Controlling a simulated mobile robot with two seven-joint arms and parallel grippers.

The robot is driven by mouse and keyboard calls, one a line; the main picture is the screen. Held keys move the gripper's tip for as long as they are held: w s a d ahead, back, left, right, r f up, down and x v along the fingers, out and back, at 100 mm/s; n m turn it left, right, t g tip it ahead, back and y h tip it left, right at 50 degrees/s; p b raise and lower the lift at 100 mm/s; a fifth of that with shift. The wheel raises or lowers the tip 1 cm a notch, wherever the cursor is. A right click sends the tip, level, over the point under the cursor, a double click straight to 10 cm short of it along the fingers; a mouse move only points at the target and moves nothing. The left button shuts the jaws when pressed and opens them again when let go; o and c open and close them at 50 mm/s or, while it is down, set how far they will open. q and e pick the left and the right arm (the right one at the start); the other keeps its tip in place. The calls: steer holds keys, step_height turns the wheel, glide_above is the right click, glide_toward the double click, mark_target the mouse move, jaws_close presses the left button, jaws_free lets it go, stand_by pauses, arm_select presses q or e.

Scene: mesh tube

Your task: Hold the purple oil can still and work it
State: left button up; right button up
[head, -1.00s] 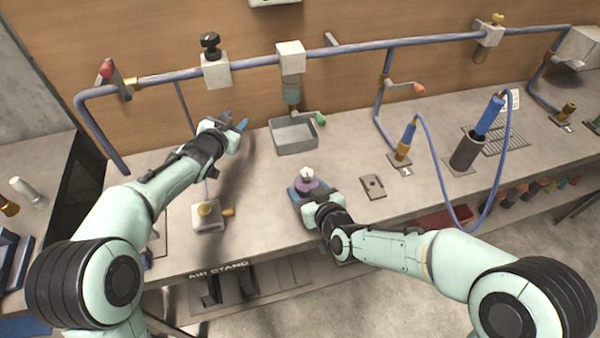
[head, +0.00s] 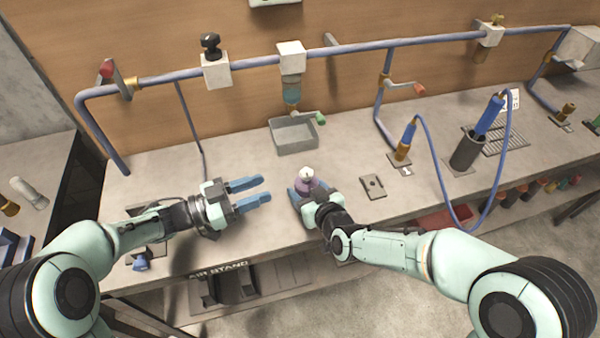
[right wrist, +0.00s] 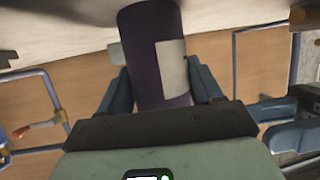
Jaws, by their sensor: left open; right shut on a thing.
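The purple oil can (head: 307,183) stands on the bench with a pale top. In the right wrist view its dark purple body (right wrist: 150,45) with a pale label sits between the blue fingers. My right gripper (head: 305,194) is shut on the can from the front; its fingers also show in the right wrist view (right wrist: 163,90). My left gripper (head: 266,190) is open and empty, to the left of the can, its blue fingers pointing right towards it. The gap between the left fingertips and the can is small.
A grey tray (head: 294,136) stands behind the can under a valve with a green handle. A flat dark plate (head: 372,187) lies to the right. A blue hose (head: 440,180) loops down at the right. A blue pipe (head: 250,62) runs along the back wall.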

mark_target(300, 183)
arm_select(q)
steer(key=x, duration=1.1)
